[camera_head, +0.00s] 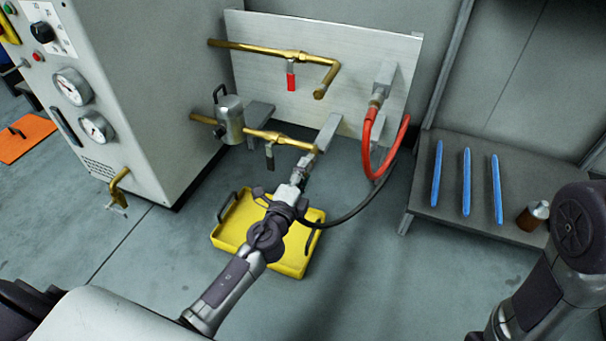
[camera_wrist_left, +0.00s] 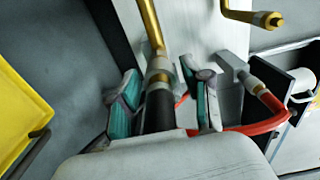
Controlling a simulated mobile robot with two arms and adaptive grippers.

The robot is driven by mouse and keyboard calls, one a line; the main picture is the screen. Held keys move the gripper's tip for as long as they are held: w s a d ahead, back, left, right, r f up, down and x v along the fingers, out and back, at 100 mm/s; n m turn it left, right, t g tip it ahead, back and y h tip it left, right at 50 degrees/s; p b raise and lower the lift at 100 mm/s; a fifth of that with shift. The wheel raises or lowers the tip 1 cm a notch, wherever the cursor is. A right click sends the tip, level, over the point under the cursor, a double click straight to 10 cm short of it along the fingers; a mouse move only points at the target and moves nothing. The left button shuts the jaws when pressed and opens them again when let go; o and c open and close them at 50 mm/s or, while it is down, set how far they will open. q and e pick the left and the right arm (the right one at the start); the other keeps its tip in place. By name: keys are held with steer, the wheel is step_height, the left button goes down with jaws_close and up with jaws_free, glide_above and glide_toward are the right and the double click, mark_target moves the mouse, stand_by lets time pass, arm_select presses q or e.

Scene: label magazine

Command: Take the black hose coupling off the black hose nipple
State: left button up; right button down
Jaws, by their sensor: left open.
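My left gripper (camera_head: 303,172) is at the end of the lower brass pipe (camera_head: 282,138), over the yellow tray. In the left wrist view the left gripper (camera_wrist_left: 163,108) is open, with one teal-padded finger on each side of the black hose coupling (camera_wrist_left: 158,110). A gap shows between the coupling and the right finger; the left finger is close, and I cannot tell if it touches. The coupling sits in line with a brass piece and a pale collar (camera_wrist_left: 160,76); the nipple itself is not clearly visible. The black hose (camera_head: 352,213) curves away to the right. My right gripper is out of view.
A red hose (camera_head: 368,135) hangs from a fitting on the metal panel (camera_head: 345,60), right of the gripper. A yellow tray (camera_head: 233,222) lies on the floor below. A low grey shelf (camera_head: 440,205) with blue bars stands right. A gauge cabinet (camera_head: 130,90) stands left.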

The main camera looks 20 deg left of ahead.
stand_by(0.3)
arm_select(q)
jaws_close()
